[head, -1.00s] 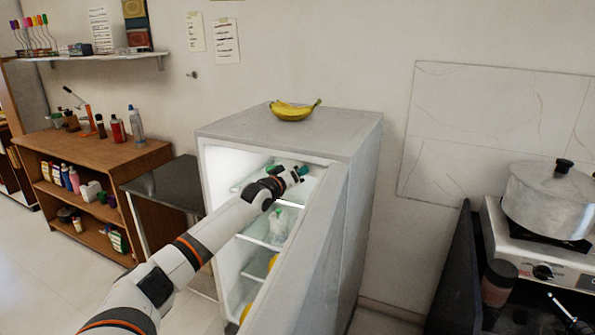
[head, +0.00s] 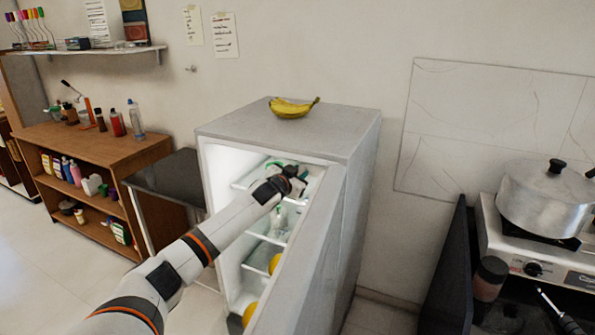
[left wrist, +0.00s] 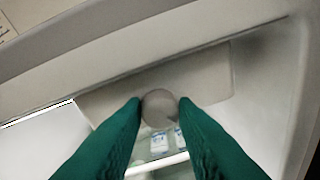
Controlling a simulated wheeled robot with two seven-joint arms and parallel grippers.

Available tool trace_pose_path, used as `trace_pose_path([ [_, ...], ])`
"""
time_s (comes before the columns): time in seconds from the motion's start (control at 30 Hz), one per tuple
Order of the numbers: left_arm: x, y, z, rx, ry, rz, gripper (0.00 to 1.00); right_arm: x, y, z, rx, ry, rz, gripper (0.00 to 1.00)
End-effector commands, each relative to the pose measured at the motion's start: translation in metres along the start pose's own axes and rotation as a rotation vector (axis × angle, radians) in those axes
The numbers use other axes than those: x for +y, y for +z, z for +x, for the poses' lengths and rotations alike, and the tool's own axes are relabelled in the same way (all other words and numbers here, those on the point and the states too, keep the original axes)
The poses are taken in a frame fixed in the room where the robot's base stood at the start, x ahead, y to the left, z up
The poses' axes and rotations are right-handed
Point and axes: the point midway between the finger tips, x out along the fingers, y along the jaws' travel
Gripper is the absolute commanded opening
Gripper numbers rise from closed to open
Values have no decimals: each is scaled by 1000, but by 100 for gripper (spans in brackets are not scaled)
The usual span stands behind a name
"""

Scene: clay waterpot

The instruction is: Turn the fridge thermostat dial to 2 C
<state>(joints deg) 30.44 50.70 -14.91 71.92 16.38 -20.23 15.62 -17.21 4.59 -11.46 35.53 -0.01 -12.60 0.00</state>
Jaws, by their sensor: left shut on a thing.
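The fridge (head: 362,150) stands with its door (head: 300,255) open toward me. My left arm reaches into its upper part, and my left gripper (head: 297,178) is near the top right of the opening. In the left wrist view a round pale dial (left wrist: 160,105) sits on a light panel (left wrist: 205,75) under the fridge ceiling. The green fingertips of my left gripper (left wrist: 160,112) are closed on both sides of the dial. No scale or number on the dial can be read. My right gripper is not in view.
Bananas (head: 292,108) lie on top of the fridge. Shelves inside hold several items, including yellow round things (head: 250,313). A dark side table (head: 165,178) stands left of the fridge, and a pot (head: 545,200) on a stove (head: 510,250) stands at the right.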

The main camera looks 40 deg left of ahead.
Motion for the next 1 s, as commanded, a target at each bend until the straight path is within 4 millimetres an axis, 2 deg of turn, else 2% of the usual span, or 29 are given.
trace_pose_path([
  [0.5, -3, -1, 0, 35, 62, 447, 3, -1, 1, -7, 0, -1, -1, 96],
  [0.73, -4, -1, 0, 43, 80, 572, 3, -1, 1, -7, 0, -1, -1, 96],
  [1.0, -4, -1, 0, 48, 90, 640, 3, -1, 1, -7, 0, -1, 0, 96],
])
